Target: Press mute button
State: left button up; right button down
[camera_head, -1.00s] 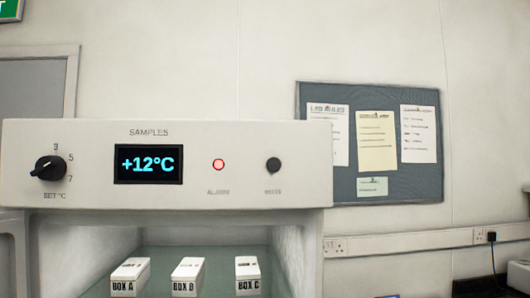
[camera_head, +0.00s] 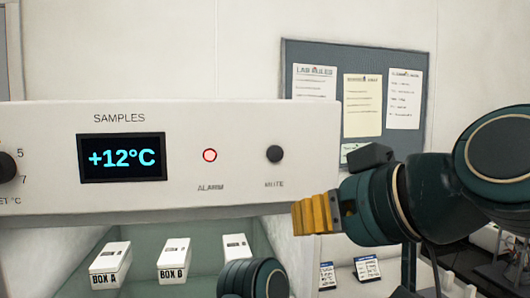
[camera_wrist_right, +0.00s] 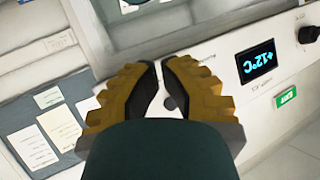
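The mute button (camera_head: 275,154) is a round dark knob above the label MUTE on the white SAMPLES panel (camera_head: 230,122), right of the alarm lamp (camera_head: 210,155). My right gripper (camera_head: 298,217), with yellow fingers, is below and right of the button in the head view, apart from it. In the right wrist view the fingertips (camera_wrist_right: 159,65) are drawn together with only a narrow gap, and nothing is held. A dark round spot that looks like the button (camera_wrist_right: 170,103) shows between the fingers. My left gripper is not in view.
The display (camera_head: 121,158) reads +12°C, and a dial (camera_head: 8,167) is at the left edge. Below the panel is an open compartment with white boxes (camera_head: 174,260). A notice board (camera_head: 333,60) hangs behind.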

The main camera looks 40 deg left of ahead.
aim_at(275, 154)
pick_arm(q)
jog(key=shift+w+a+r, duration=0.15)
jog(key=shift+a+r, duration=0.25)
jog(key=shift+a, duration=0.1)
pick_arm(e)
jog(key=s+r+n+g, duration=0.1)
jog(key=s+r, duration=0.4)
jog(key=r, duration=0.1)
jog(key=shift+a+n+y, duration=0.15)
jog(key=shift+n+y, duration=0.15)
jog(key=shift+y, duration=0.1)
pick_arm(q)
jog(key=shift+p, duration=0.3)
pick_arm(e)
jog(key=shift+w, duration=0.1)
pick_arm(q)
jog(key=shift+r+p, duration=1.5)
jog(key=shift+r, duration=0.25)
pick_arm(e)
jog(key=shift+w+a, duration=1.45)
jog(key=shift+a, duration=0.25)
jog(key=shift+w+a, duration=1.4)
jog(key=shift+a, duration=0.25)
jog(key=shift+w+a, duration=0.1)
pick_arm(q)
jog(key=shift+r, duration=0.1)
pick_arm(e)
jog(key=shift+w+a, duration=0.2)
jog(key=shift+a, duration=0.05)
